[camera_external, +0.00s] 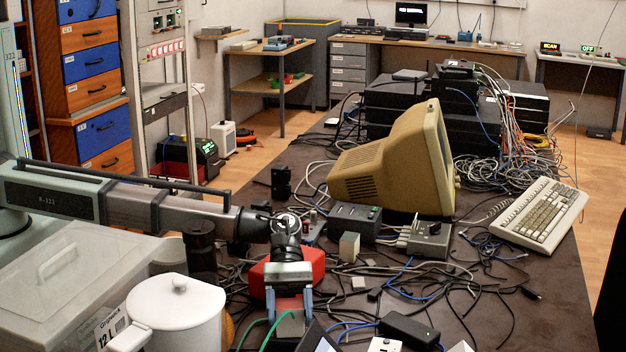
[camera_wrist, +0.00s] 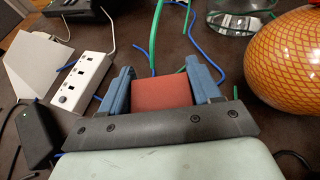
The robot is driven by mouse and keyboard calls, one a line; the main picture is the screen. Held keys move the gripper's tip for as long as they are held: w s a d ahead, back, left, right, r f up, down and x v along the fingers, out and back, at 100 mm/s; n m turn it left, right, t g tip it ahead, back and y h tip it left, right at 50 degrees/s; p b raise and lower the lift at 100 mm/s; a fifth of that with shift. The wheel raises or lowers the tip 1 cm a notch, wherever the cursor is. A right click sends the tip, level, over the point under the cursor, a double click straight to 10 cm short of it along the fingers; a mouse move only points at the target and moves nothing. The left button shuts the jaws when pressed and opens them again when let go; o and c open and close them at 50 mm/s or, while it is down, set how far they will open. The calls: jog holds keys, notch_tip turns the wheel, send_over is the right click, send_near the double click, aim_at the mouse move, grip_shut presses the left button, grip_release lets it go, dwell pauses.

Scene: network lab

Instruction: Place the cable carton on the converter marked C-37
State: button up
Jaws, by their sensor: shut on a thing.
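My gripper (camera_external: 289,312) points down over the cluttered table, its blue fingers shut on a small box, apparently the cable carton (camera_external: 291,323). In the wrist view, the carton (camera_wrist: 161,94) shows a plain reddish face between the blue fingers (camera_wrist: 160,95). A green cable passes close by it. I cannot read a C-37 mark on any device. Possible converters are a grey box with cables (camera_external: 430,239), a dark box (camera_external: 354,222) and a black box with a green light (camera_external: 408,330), which also shows in the wrist view (camera_wrist: 36,134).
A white lidded pot (camera_external: 178,310) and an orange patterned ball (camera_wrist: 287,60) stand near my gripper. A red object (camera_external: 262,277) lies behind it. A white switch panel (camera_wrist: 82,82) is left in the wrist view. A beige monitor (camera_external: 392,162) stands farther back. Loose cables cover much of the table.

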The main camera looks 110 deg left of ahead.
jog(key=shift+f, duration=0.15)
jog(key=o, duration=1.2)
jog(key=v, duration=1.2)
